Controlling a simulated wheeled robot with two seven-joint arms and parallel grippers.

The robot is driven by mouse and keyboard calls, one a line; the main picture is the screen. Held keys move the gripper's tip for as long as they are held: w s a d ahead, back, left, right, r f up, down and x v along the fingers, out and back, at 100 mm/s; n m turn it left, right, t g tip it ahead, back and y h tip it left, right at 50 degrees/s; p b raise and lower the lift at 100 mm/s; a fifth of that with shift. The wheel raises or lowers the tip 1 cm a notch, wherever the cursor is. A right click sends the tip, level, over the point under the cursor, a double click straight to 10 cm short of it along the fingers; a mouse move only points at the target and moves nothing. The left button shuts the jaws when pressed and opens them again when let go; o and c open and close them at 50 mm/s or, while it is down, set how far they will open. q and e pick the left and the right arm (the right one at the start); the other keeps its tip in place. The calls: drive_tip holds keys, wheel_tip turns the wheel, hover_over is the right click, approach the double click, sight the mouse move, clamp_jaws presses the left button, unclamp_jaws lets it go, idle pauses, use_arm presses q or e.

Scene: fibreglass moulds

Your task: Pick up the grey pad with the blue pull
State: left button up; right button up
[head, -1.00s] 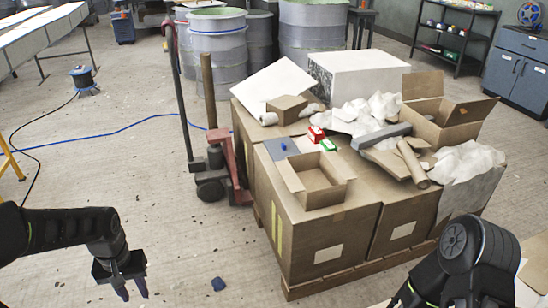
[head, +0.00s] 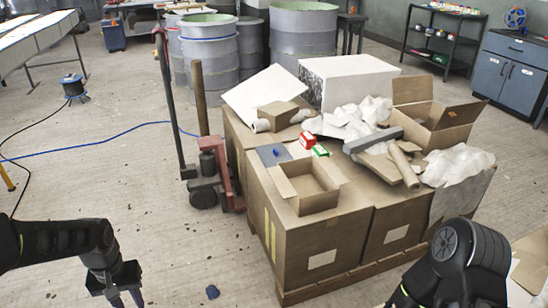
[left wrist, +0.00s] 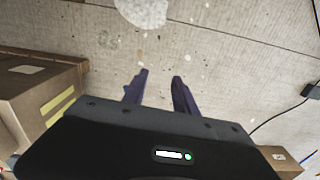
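My left gripper (head: 128,299) hangs low over the floor at lower left, well apart from the pad. In the left wrist view its two fingers (left wrist: 158,90) are spread with nothing between them, so it is open and empty. My right arm is at lower right; its gripper is mostly cut off by the frame's bottom edge.
A small open carton (head: 308,189) stands right beside the pad. A red box (head: 307,140) and a green-and-white box (head: 320,151) lie close by. A pallet jack (head: 212,178) stands left of the pallet. The floor (head: 130,190) on the left is mostly clear.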

use_arm(q)
drive_tip(key=s+d+f+m+h+p, duration=0.1)
drive_tip(key=d+f+p, duration=0.1)
drive_tip(key=d+f, duration=0.35)
drive_tip(key=s+d+f+h+p, duration=0.1)
drive_tip(key=d+f+h, duration=0.15)
drive_tip(key=d, duration=0.65)
drive_tip(key=s+d+f+p, duration=0.2)
drive_tip(key=s+d, duration=0.4)
drive_tip(key=d, duration=0.1)
drive_tip(key=s+d+f+p, duration=0.2)
drive_tip(key=s+d+f, duration=0.1)
drive_tip(key=s+d, duration=0.3)
drive_tip(key=shift+s+d+f+m+t+h, duration=0.3)
drive_tip(key=shift+s+d+f+t+h, duration=0.1)
drive_tip(key=shift+s, duration=0.2)
drive_tip(key=shift+o, duration=0.3)
drive_tip(key=shift+w+r, duration=0.1)
